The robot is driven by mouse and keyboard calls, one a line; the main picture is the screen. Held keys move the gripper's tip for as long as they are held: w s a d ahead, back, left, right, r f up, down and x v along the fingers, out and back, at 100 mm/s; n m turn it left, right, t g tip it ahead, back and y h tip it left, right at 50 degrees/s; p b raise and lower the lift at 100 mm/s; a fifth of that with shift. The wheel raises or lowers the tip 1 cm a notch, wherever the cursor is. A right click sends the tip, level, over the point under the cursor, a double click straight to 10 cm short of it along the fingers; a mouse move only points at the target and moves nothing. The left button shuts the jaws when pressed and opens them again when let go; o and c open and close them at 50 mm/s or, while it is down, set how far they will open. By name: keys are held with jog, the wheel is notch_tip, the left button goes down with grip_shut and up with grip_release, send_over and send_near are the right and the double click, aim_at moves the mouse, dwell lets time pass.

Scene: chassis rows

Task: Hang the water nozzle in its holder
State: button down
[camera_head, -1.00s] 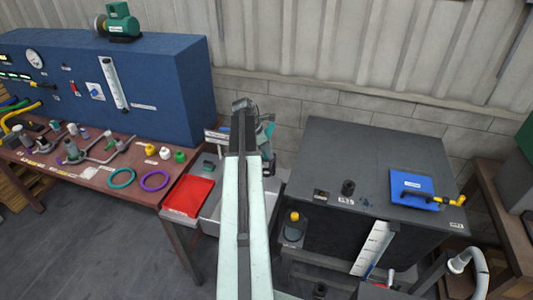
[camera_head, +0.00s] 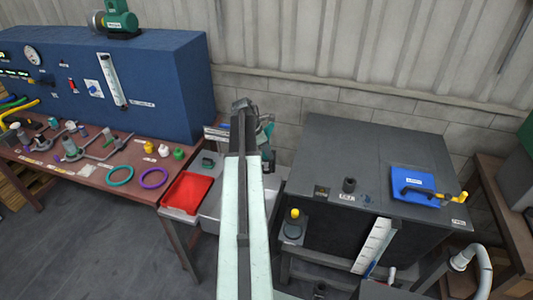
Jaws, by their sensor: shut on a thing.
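My pale arm (camera_head: 247,200) reaches up the middle of the view to a dark joint at its top. The jaws of my gripper are hidden behind it, and so is anything in them. A teal and grey part (camera_head: 267,132) shows at the right of the arm's top; I cannot tell whether it is mine. I cannot make out the water nozzle or its holder for sure. A black and yellow piece (camera_head: 452,197) lies at a blue pad (camera_head: 410,181) on the dark cabinet (camera_head: 340,150), right of my arm.
A brown bench (camera_head: 95,180) with fittings, rings and a red tray (camera_head: 187,191) stands left, below a blue panel box (camera_head: 150,60). A curved white pipe (camera_head: 480,260) rises at lower right. The floor (camera_head: 110,250) at lower left is clear.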

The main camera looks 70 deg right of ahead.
aim_at(267, 159)
jog(key=shift+f+b, duration=2.5)
jog(key=shift+f, duration=0.1)
jog(key=c, duration=1)
grip_release()
jog(key=shift+r, duration=0.1)
jog(key=shift+c, duration=0.2)
jog(key=p+v, duration=0.7)
jog(key=shift+r, duration=0.2)
jog(key=shift+w+a+r, duration=0.1)
jog(key=shift+w+r, duration=0.05)
jog(key=shift+r, duration=0.05)
